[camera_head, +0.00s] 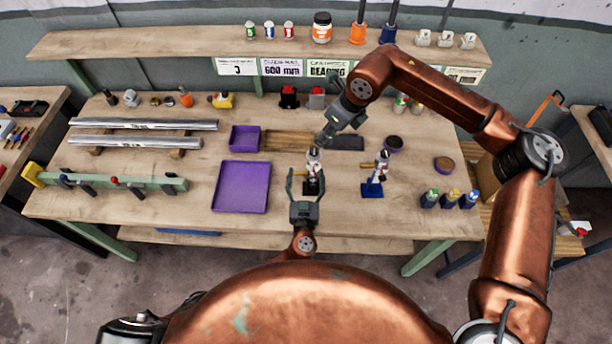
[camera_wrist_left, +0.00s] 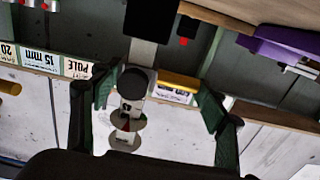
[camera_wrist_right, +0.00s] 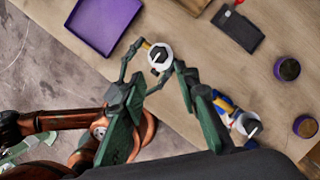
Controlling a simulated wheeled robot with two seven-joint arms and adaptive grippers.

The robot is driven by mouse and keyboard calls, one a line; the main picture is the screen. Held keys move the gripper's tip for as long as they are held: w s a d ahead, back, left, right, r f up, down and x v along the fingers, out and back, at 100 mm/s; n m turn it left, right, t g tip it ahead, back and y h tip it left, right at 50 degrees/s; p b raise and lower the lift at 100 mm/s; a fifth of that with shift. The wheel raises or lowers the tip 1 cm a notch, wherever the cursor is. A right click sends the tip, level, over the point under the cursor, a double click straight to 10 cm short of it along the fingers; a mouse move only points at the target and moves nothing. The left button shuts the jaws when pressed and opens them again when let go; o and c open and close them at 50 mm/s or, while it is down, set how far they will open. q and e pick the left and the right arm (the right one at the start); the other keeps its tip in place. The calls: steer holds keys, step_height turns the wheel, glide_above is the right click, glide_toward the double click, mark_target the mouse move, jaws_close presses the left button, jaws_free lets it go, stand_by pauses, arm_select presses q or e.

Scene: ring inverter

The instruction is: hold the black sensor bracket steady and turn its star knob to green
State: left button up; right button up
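The black sensor bracket (camera_head: 314,187) stands upright near the table's front edge, with a white dial and dark knob on top. In the right wrist view the dial (camera_wrist_right: 158,57) shows from above; its colour setting is too small to tell. My left gripper (camera_head: 304,178) is open in front of the bracket, its fingers on either side. In the left wrist view the bracket (camera_wrist_left: 136,84) shows between the spread fingers (camera_wrist_left: 148,105), apparently apart from them. My right gripper (camera_head: 322,140) is above and behind the bracket. The right wrist view shows its fingers (camera_wrist_right: 158,75) open near the dial.
A similar blue bracket (camera_head: 373,189) stands to the right; its dial (camera_wrist_right: 248,124) shows beside my right gripper. A purple tray (camera_head: 240,187) lies to the left. A dark block (camera_head: 346,143) and round purple containers (camera_head: 394,144) lie behind and right.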

mark_target(315, 150)
arm_select(q)
steer(key=c, duration=1)
arm_select(e)
steer(key=shift+o, duration=1.5)
steer(key=shift+s+d+r+m, duration=0.1)
steer(key=shift+s+r+m, duration=0.05)
steer(key=shift+r, duration=0.25)
steer(key=shift+s+d+r+m, duration=0.1)
steer(key=shift+s+r+m, duration=0.05)
steer(key=shift+r, duration=0.2)
steer(key=shift+t, duration=0.3)
steer(key=x, duration=1.1)
steer(key=shift+s+a+f, duration=0.1)
steer(key=shift+s+a, duration=0.05)
steer(key=shift+c, duration=0.4)
jaws_close()
